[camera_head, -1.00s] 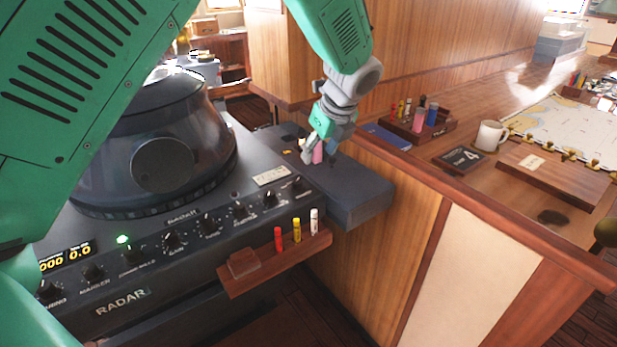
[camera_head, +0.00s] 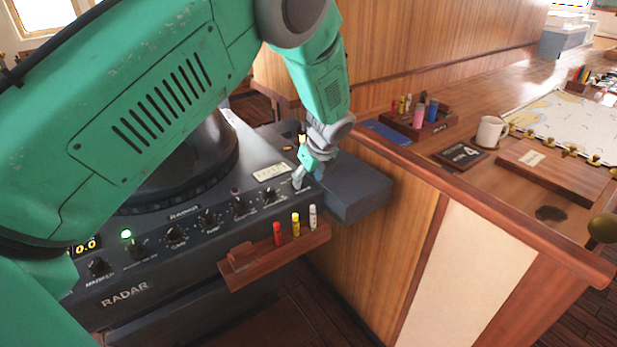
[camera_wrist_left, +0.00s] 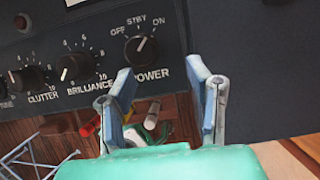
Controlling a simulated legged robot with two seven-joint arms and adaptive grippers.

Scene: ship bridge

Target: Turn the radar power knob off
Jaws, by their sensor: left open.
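The radar power knob (camera_wrist_left: 141,48) is a round black knob in the left wrist view, with POWER printed below it and OFF, STBY and ON around its top. Its white pointer line leans up and right, toward ON. In the head view the knob's end of the radar panel is largely covered by my left gripper (camera_head: 307,182). The left gripper is open and empty. In the left wrist view its two fingers (camera_wrist_left: 160,82) stand apart, just below and to the right of the knob, with no clear contact seen. My right gripper is not in view.
Brilliance (camera_wrist_left: 75,68) and clutter (camera_wrist_left: 33,77) knobs sit left of the power knob. A wooden shelf (camera_head: 262,262) with red, yellow and white markers juts out below the panel. A dark box (camera_head: 360,190) stands right of the radar, beside a wooden counter (camera_head: 500,225).

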